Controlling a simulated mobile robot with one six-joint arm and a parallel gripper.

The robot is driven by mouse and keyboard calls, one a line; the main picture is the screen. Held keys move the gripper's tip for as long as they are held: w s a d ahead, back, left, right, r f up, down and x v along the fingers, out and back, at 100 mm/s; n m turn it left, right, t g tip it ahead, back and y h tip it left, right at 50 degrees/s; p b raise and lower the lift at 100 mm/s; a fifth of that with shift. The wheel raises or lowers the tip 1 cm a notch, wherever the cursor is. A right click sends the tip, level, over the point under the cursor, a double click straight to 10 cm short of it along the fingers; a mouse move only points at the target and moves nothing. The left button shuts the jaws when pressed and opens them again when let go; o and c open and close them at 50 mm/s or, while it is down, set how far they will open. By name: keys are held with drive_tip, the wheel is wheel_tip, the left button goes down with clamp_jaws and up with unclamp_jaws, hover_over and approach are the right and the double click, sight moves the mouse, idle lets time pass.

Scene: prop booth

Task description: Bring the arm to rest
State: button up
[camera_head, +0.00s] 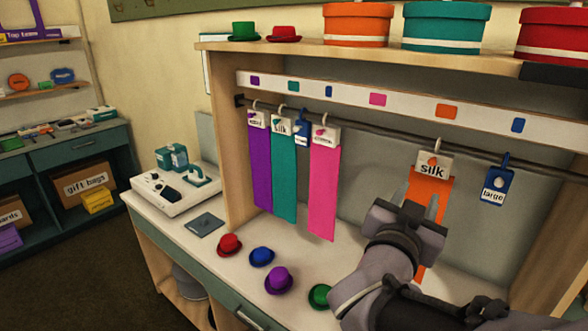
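My arm reaches in from the bottom right, and my gripper (416,198) points at the booth's back wall. Its two grey fingertips are apart, with orange cloth showing between them. The orange silk scarf (431,187) hangs from the rail behind the gripper, under a white tag reading "silk" (432,165). The gripper hides part of the scarf's middle and lower half. I cannot tell whether the fingers touch the cloth.
Purple (260,165), teal (284,175) and pink (324,190) scarves hang left on the rail (375,133). A blue "large" tag (497,186) hangs right. Several small hats, including a green one (320,296), lie on the counter (215,260) beside my arm.

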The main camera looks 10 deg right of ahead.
drive_tip(key=shift+s+a, duration=0.35)
drive_tip(key=w+a+f+n+t+y+b, duration=0.1)
drive_tip(key=a+f+n+y, duration=0.1)
drive_tip(key=a+y, duration=0.45)
drive_tip(key=w+a+f+n+t+y, duration=0.1)
drive_tip(key=w+a+f+n+y, duration=0.15)
drive_tip(key=a+y, duration=0.4)
drive_tip(key=s+a+f+n+g+y, duration=0.1)
drive_tip(key=s+a+f+g, duration=0.3)
drive_tip(key=s, duration=0.4)
drive_tip(key=s+a+f+n+g+y, duration=0.1)
drive_tip(key=s+a+f+g, duration=0.3)
drive_tip(key=s+f, duration=0.3)
drive_tip(key=shift+s+a+b, duration=0.35)
drive_tip(key=shift+s+a, duration=0.3)
drive_tip(key=shift+s, duration=0.55)
